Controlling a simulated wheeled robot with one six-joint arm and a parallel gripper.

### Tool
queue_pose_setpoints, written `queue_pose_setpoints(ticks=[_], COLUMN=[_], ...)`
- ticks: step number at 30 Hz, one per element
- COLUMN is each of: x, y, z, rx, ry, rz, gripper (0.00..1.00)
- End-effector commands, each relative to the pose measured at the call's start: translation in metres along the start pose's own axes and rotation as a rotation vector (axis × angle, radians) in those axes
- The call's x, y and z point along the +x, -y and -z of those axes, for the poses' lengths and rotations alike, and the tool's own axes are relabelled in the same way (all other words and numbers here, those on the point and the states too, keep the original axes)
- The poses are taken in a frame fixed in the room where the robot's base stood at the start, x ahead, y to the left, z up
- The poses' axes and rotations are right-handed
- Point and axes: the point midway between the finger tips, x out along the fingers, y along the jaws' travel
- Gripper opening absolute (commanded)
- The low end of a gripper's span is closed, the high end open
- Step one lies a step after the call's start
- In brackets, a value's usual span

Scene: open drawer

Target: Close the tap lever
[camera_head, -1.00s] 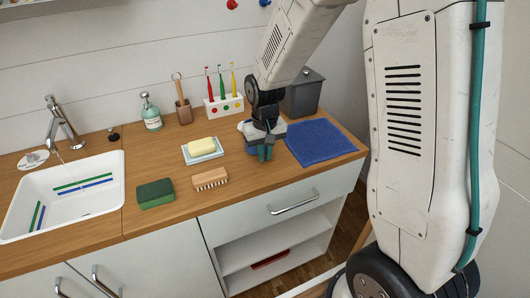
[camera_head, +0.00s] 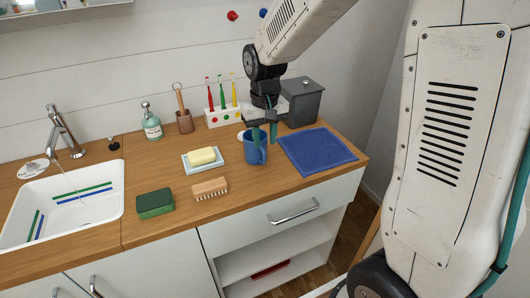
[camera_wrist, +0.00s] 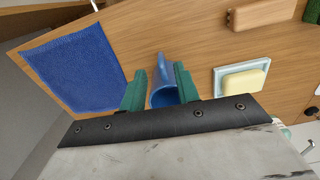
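The chrome tap (camera_head: 62,130) stands behind the white sink at the left, with a thin stream of water under its spout. Its lever (camera_head: 52,108) is small at the top, and its exact position is hard to tell. My gripper (camera_head: 264,134) is far to the right of the tap, pointing down over the blue mug (camera_head: 256,153). In the wrist view the green fingers (camera_wrist: 160,90) stand apart, with the mug (camera_wrist: 164,94) showing between them. I cannot tell whether either finger touches the mug.
The sink (camera_head: 85,212) is at the left. A green sponge (camera_head: 155,203), wooden brush (camera_head: 210,188), soap dish (camera_head: 200,165), soap bottle (camera_head: 151,121) and toothbrush holder (camera_head: 222,117) stand between tap and gripper. A blue towel (camera_head: 316,151) and grey bin (camera_head: 302,102) are at the right.

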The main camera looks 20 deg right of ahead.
Motion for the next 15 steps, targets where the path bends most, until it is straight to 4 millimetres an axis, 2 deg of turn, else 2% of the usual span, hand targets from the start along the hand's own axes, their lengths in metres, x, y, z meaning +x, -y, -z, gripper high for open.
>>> queue_pose_setpoints(ticks=[1,4,11,15], x=[-0.009,-0.02,-0.031,-0.05], y=[0.0,0.0,0.0,-0.003], z=[0.001,0.0,-0.002,-0.022], rx=[0.0,0.0,0.0,-0.003], ry=[-0.003,-0.001,-0.001,-0.016], rz=[0.0,0.0,0.0,0.001], gripper=[0.31,0.31,0.31,0.31])
